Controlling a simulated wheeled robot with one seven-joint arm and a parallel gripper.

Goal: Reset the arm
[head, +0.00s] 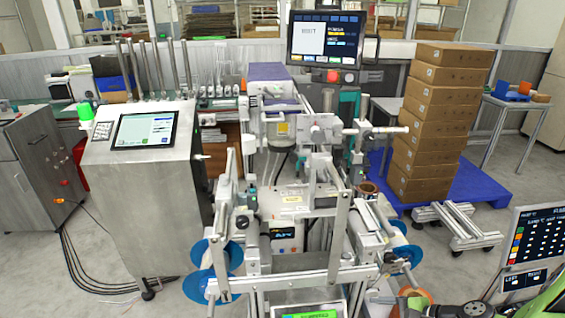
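A green and grey arm, which looks like mine, enters at the bottom right corner of the head view and runs left along the lower edge. Its end, where my gripper (388,298) seems to be, is small and partly cut off by the frame edge, beside the right side of the machine. I cannot make out whether the fingers are open or shut, or whether they hold anything. An orange reel or ring (420,296) shows right by it; I cannot tell whether they touch.
A large grey machine (292,200) with blue reels (208,284) fills the middle. A steel cabinet with a screen (145,130) stands left. Stacked brown boxes (436,130) stand on a blue pallet (490,183). A monitor (535,240) is close above the arm. Cables lie on the floor at left.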

